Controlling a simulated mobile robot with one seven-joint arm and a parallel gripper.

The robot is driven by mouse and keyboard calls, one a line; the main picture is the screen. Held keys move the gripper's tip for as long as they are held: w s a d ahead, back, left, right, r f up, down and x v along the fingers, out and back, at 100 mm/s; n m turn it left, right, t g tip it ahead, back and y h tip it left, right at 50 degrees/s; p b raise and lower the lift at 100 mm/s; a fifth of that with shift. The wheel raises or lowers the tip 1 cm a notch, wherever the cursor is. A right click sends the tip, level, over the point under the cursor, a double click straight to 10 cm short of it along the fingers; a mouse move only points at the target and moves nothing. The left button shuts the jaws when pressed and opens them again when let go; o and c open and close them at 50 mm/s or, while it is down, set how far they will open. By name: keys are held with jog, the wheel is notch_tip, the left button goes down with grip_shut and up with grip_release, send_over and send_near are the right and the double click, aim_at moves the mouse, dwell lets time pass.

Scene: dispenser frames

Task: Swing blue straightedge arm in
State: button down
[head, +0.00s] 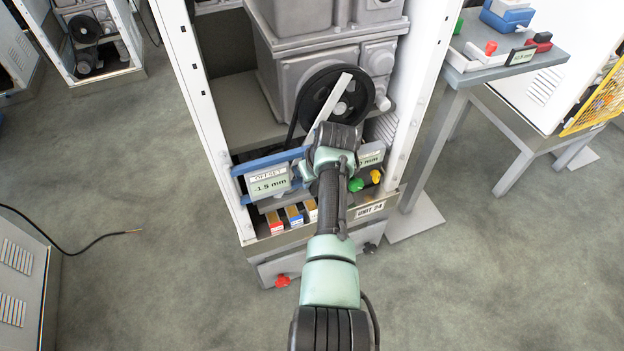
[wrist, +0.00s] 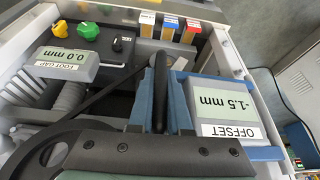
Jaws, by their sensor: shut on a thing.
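My gripper (head: 325,150) is at the arm's right end, in front of the black pulley (head: 336,96). In the wrist view my gripper's dark finger (wrist: 160,90) stands against a blue part of the straightedge arm (wrist: 178,105), and the gripper is shut on it. My wrist hides the grip in the head view. A pale flat bar (head: 331,108) slants across the pulley face.
A FOOT GAP display (wrist: 68,64) reads 0.0 mm. Green and yellow knobs (wrist: 89,30) and several small coloured boxes (wrist: 168,27) sit along the cabinet front. Cabinet posts (head: 190,90) flank the opening. A side table (head: 505,60) stands at right; the floor in front is clear.

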jog(key=shift+w+a+r, duration=0.1)
jog(key=shift+w+r, duration=0.05)
jog(key=shift+w, duration=0.05)
jog(key=c, duration=0.9)
grip_release()
jog(key=shift+o, duration=0.2)
jog(key=p+v, duration=0.3)
jog(key=v, duration=0.9)
jog(key=shift+s+r+p, duration=0.2)
jog(key=shift+r+p, duration=0.1)
